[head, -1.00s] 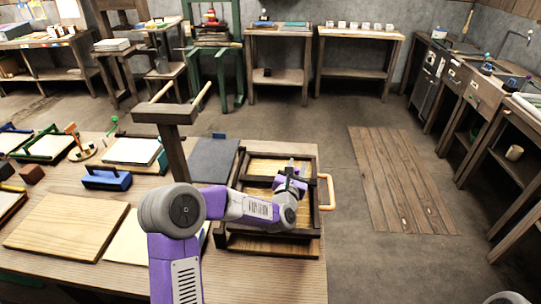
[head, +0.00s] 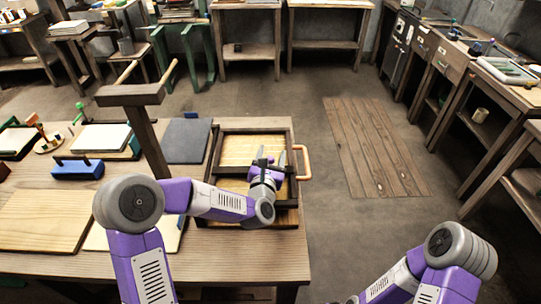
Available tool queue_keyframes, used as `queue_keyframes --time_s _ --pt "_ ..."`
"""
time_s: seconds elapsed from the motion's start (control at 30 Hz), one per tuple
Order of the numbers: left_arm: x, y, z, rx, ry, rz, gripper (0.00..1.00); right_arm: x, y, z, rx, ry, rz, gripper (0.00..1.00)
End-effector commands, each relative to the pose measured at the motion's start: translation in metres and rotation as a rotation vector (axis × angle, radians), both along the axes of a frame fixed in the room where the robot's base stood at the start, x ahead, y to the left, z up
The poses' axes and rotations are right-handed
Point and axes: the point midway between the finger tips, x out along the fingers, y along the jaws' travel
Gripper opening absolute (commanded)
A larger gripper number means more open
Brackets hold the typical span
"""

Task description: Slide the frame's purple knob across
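The wooden frame (head: 217,150), a shallow dark-edged tray-like mould with a pale slatted inside, lies at the right end of the table. A copper-coloured handle (head: 306,162) sticks out from its right side. My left gripper (head: 271,157) is over the frame's right half, its two fingers pointing away from me with a gap between them.
A T-shaped wooden post with two pegs (head: 128,95) stands left of the frame. A dark grey board (head: 187,140), a blue block (head: 77,169) and a pale wooden board (head: 45,218) lie on the table. Open floor lies to the right of the table.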

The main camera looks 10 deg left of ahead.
Motion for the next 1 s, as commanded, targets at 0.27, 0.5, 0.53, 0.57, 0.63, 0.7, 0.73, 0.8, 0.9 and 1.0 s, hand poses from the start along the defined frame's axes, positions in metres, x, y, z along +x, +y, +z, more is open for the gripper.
queue_keyframes --time_s 0.27,0.5,0.53,0.57,0.63,0.7,0.73,0.8,0.9,1.0 --pt "-0.001 0.0 -0.001 0.0 0.002 0.0 0.58 0.0 0.0 0.0 0.0 0.0 0.0 0.43" --pt "-0.025 -0.001 0.0 0.001 0.004 0.0 0.58 0.0 0.0 0.004 0.0 0.0 0.0 0.43" --pt "-0.03 -0.001 0.0 0.002 0.003 0.0 0.58 0.0 0.0 0.005 0.0 0.0 0.0 0.43" --pt "-0.035 -0.001 0.0 0.002 0.003 0.0 0.58 0.0 0.0 0.006 0.0 0.0 0.0 0.43" --pt "-0.046 -0.001 0.0 0.002 0.003 0.0 0.58 0.0 0.0 0.007 0.0 0.0 0.0 0.43" --pt "-0.056 -0.002 0.0 0.001 0.003 0.0 0.58 0.0 0.0 0.009 0.0 0.0 0.0 0.43" --pt "-0.06 -0.002 0.0 0.0 0.002 -0.002 0.58 0.0 0.0 0.009 0.0 0.0 0.0 0.43" --pt "-0.067 -0.002 0.0 0.0 0.001 0.0 0.58 0.0 0.0 0.01 0.0 0.0 0.0 0.43" --pt "-0.073 -0.002 0.0 0.0 0.001 0.0 0.58 0.0 0.0 0.01 0.0 0.0 0.0 0.43" --pt "-0.076 -0.002 0.0 0.0 0.001 0.001 0.58 0.0 0.0 0.01 0.0 0.0 0.0 0.43"
